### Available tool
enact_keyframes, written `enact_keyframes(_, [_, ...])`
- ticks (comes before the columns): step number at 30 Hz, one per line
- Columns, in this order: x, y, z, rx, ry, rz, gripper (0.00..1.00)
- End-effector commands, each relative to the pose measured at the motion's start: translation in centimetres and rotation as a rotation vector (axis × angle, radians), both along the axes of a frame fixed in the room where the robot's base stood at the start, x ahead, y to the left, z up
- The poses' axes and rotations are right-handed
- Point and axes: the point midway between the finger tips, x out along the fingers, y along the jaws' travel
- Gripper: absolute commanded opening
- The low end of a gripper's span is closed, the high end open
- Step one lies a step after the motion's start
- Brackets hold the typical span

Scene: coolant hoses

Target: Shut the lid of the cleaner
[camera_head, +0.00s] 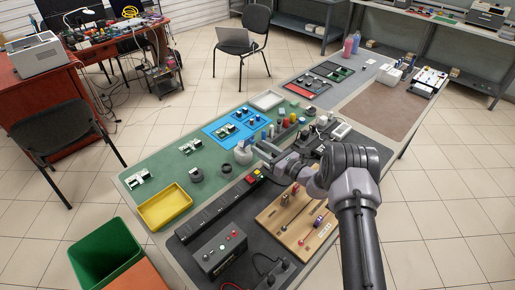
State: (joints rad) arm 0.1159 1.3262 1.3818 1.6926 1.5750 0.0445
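My gripper (265,150) is over the middle of the long workbench, at the end of my arm, which reaches in from the bottom right. Its fingertips point left, close to a small light grey round-bodied item (243,152). The fingers are too small to tell whether they are open or shut, or whether they touch that item. I cannot clearly make out the cleaner or its lid. A small white device (340,130) stands just beyond my wrist. Dark items beside it are partly hidden by my arm.
A yellow tray (165,207), a blue mat (225,121) with small parts, a grey control box (219,252) and a wooden board (275,222) lie on the bench. A green bin (106,254) stands at the left. The brown mat (380,110) is largely clear.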

Motion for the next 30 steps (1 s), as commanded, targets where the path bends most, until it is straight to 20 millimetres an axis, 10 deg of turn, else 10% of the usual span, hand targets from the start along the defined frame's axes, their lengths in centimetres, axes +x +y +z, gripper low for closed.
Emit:
enact_keyframes(14, [1.7,1.9,0.0,-0.001,0.000,0.000,0.39])
enact_keyframes(21, [1.7,1.9,0.0,-0.001,0.000,0.001,0.00])
enact_keyframes(30, [1.7,1.9,0.2,-0.012,0.009,0.001,0.00])
